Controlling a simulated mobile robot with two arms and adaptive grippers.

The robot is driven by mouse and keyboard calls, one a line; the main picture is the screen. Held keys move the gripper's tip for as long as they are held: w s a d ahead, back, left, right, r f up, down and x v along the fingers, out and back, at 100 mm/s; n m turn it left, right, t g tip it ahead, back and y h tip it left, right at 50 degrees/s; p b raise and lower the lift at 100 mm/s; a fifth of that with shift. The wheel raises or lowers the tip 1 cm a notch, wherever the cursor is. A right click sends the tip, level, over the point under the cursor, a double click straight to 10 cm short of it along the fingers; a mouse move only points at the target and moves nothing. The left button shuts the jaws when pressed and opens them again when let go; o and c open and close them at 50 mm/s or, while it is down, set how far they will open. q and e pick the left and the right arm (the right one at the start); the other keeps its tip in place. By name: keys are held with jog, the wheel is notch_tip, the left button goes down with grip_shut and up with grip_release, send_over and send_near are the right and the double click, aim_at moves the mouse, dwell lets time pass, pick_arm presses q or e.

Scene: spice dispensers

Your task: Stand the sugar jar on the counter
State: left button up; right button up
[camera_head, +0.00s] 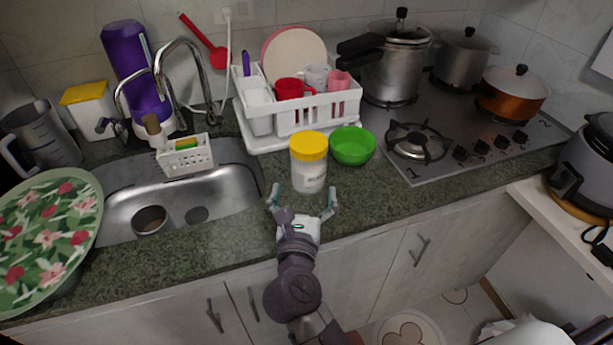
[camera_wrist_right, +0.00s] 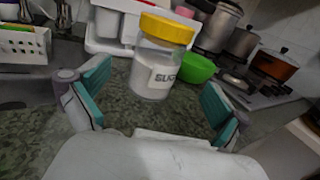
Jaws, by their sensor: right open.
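The sugar jar (camera_head: 309,170) is clear with a yellow lid and white contents. It stands upright on the dark green granite counter (camera_head: 390,207), to the right of the sink. In the right wrist view the jar (camera_wrist_right: 155,70) shows part of its "SUGAR" label. My right gripper (camera_head: 303,196) is open and empty in front of the jar. Its two teal-padded fingers (camera_wrist_right: 153,98) are spread to either side, with the jar beyond them and no visible contact. My left gripper is not in view.
A green bowl (camera_head: 352,147) stands close to the jar's right. Behind is a white dish rack (camera_head: 318,117) with cups. The sink (camera_head: 232,188) lies left, the stove (camera_head: 480,125) right. A floral plate (camera_head: 45,235) is at far left.

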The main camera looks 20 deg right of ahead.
jog(key=shift+v, duration=1.4)
